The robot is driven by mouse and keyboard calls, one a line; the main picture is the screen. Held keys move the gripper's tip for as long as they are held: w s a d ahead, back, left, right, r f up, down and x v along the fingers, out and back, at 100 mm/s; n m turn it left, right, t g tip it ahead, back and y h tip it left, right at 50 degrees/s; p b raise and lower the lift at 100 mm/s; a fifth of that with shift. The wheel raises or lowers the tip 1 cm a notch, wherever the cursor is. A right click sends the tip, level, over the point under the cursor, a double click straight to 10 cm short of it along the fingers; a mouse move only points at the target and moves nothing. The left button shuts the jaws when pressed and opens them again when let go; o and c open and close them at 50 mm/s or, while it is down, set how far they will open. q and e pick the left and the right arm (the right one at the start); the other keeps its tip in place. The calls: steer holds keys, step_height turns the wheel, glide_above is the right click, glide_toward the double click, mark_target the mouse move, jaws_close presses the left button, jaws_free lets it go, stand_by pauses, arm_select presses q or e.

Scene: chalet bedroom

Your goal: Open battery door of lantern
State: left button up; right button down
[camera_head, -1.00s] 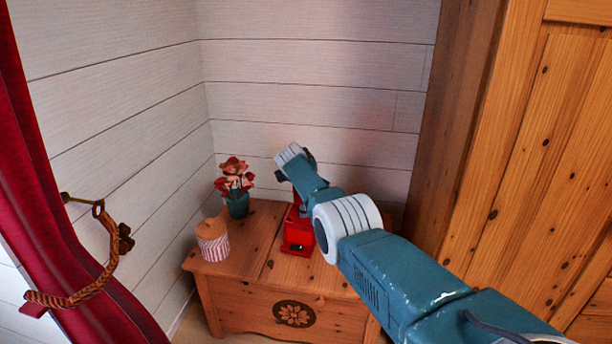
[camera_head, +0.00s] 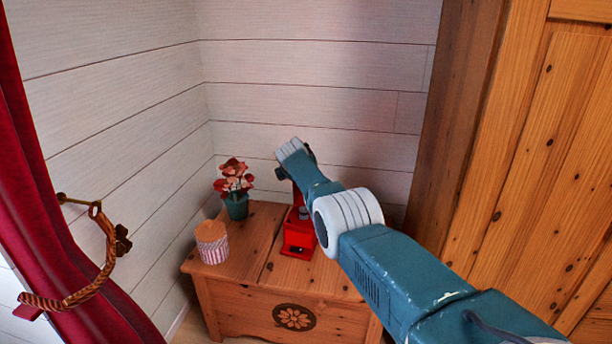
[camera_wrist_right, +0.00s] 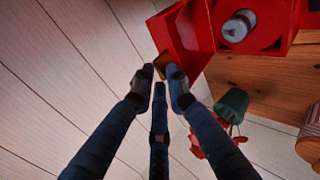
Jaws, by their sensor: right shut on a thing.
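The red lantern (camera_head: 299,238) stands on the wooden chest, partly hidden behind my right arm. In the right wrist view, its red body (camera_wrist_right: 285,22) is at the top right, with a grey cylinder (camera_wrist_right: 238,26) in its open face. A red panel (camera_wrist_right: 184,32) stands out beside that face, with a yellowish tab (camera_wrist_right: 161,66) at its lower edge. My right gripper (camera_wrist_right: 162,76) is shut on this tab or panel edge; its exact contact is partly hidden by the fingertips. In the head view, my wrist hides most of the right gripper. My left gripper is out of view.
The chest (camera_head: 285,312) stands in a corner against white plank walls. A potted red flower (camera_head: 236,206) and a striped lidded pot (camera_head: 212,246) stand left of the lantern. A wooden wardrobe (camera_head: 545,170) is at the right, and a red curtain (camera_head: 60,210) at the left.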

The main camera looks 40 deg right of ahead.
steer(key=shift+s+f, duration=0.2)
steer(key=shift+f, duration=0.15)
stand_by(0.6)
steer(key=c, duration=1.8)
jaws_free()
steer(key=shift+o, duration=0.2)
steer(key=shift+w+d, duration=0.1)
steer(key=shift+d, duration=0.05)
steer(key=shift+r, duration=0.1)
